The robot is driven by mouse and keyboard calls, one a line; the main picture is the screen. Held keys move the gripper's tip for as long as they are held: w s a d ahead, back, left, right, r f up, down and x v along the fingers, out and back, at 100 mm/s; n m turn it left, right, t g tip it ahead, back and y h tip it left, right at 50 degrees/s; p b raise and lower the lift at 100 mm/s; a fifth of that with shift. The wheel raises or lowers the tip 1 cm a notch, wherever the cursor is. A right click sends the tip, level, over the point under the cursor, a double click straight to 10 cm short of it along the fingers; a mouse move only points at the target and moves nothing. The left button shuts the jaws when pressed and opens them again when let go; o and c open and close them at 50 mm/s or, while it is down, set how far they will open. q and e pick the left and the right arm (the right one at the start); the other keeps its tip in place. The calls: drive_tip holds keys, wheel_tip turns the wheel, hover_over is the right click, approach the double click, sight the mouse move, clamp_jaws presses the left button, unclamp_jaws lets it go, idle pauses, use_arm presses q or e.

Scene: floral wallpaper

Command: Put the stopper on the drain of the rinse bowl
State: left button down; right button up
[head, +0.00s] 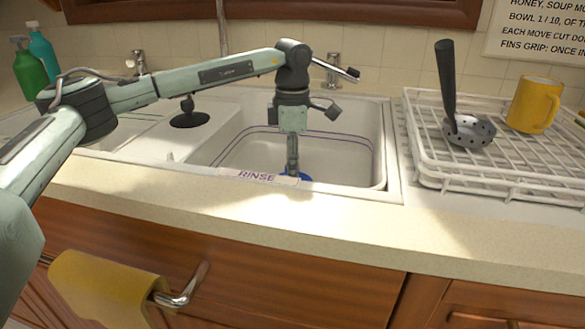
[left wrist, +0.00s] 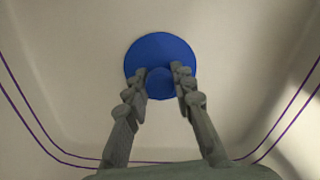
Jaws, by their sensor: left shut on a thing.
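A blue stopper (left wrist: 160,48), a round disc with a small knob, shows in the left wrist view. My left gripper (left wrist: 160,76) is shut on its knob, one finger on each side. In the head view the gripper (head: 292,168) points straight down inside the rinse bowl (head: 345,148), and a little of the blue stopper (head: 304,177) shows behind the front rim. The drain is not visible; I cannot tell whether the stopper covers it or touches the bowl's floor. My right gripper is not in view.
A RINSE label (head: 257,177) marks the bowl's front rim. A black knobbed disc (head: 190,119) sits on the divider at left. A white rack (head: 430,165) with a ladle (head: 468,130) and yellow mug (head: 533,103) stands at right. Taps (head: 333,70) line the back.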

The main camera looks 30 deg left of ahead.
use_arm(q)
drive_tip(key=shift+f, duration=0.2)
drive_tip(key=c, duration=1.3)
unclamp_jaws()
drive_tip(key=shift+r, duration=0.1)
wheel_tip(320, 180, up, 12)
drive_tip(key=shift+r, duration=0.1)
